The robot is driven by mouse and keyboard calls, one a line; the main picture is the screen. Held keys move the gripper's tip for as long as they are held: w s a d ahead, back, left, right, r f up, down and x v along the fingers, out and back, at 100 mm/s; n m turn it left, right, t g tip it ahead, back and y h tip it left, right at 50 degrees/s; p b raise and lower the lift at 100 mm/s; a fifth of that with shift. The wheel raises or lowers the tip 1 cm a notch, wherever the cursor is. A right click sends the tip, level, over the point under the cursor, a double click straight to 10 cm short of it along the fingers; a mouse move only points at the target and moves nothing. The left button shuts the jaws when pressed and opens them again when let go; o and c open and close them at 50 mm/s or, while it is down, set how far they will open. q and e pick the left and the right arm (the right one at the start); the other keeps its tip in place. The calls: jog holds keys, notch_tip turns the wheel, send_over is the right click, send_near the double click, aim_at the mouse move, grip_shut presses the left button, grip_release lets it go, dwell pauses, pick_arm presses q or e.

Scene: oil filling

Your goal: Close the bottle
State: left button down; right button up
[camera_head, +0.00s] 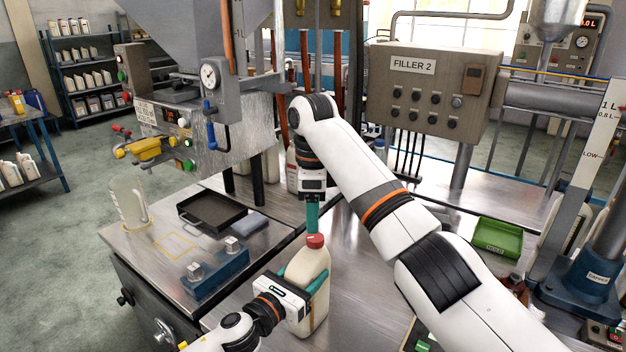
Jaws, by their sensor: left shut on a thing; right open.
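A cream bottle (317,268) stands upright on the metal worktop at the lower middle. A red cap (315,241) is at the top of its neck; I cannot tell whether it is screwed tight. My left gripper (306,282) is shut around the side of the bottle, its teal fingers against the body. My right gripper (312,217) points straight down just above the cap, with its teal fingers seen nearly edge-on. It is open, and its fingertips are at or slightly above the cap's top.
A clear jug (129,205) stands on the left bench near a black tray (211,212). A blue block with two silver knobs (216,270) lies left of the bottle. A green tray (497,238) is at the right. Worktop right of the bottle is partly hidden by my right arm.

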notch_tip(320, 180, up, 7)
dwell(0.3)
pick_arm(q)
jog(key=shift+c, duration=2)
grip_release()
jog(key=shift+s+a, duration=0.1)
jog(key=b+v, duration=0.1)
jog(key=v, duration=1)
jog(key=shift+s+a, duration=0.3)
pick_arm(e)
jog(key=shift+f, duration=0.75)
pick_arm(q)
jog(key=shift+f, duration=0.1)
